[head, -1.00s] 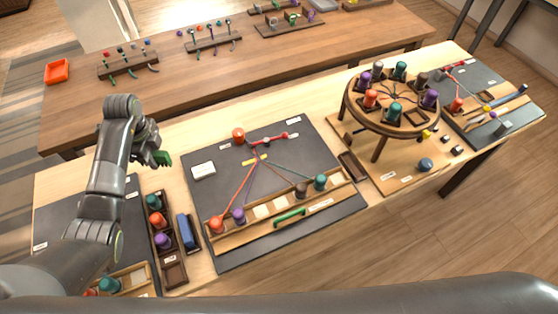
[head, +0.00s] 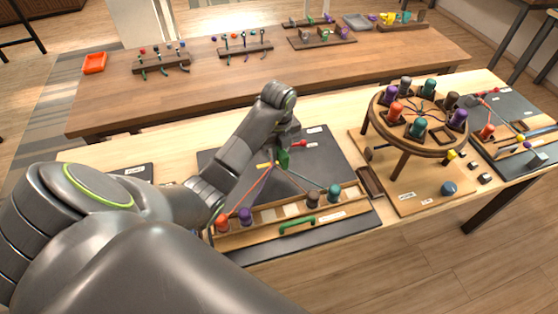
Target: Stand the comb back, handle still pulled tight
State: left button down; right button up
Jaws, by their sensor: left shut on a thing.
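The dark braiding mat (head: 335,147) lies in the middle of the bench. My left gripper (head: 284,158), with green at its tip, is down at the mat's back part. It is shut at the red handle (head: 301,143), whose right end shows; the arm hides the rest. Red, purple and green cords fan from near a small yellow piece (head: 265,165) to the bobbins at the front rack (head: 268,214). A green bar (head: 297,222) lies at the rack's front. I cannot tell which piece is the comb. My right gripper is out of view.
A round wooden stand (head: 385,122) with several bobbins rises to the right. A small dark tray (head: 370,182) lies between it and the mat. My left arm covers the mat's left side. A second bench (head: 210,85) with racks is behind.

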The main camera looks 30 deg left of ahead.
pick_arm(q)
jog(key=shift+s+d+r+m, duration=0.45)
jog(key=shift+r+m, duration=0.1)
jog(key=shift+m, duration=0.35)
jog(key=shift+f, duration=0.1)
jog(key=b, duration=0.6)
send_over(280, 180)
notch_tip(280, 180, down, 6)
jog(key=shift+f, duration=0.1)
jog(key=shift+a+f+b, duration=0.1)
jog(key=shift+f+b, duration=1.45)
jog(key=shift+f, duration=0.2)
jog(key=shift+s, duration=0.1)
jog(key=shift+f, duration=0.2)
jog(key=c, duration=1.3)
grip_release()
jog(key=shift+r, duration=0.1)
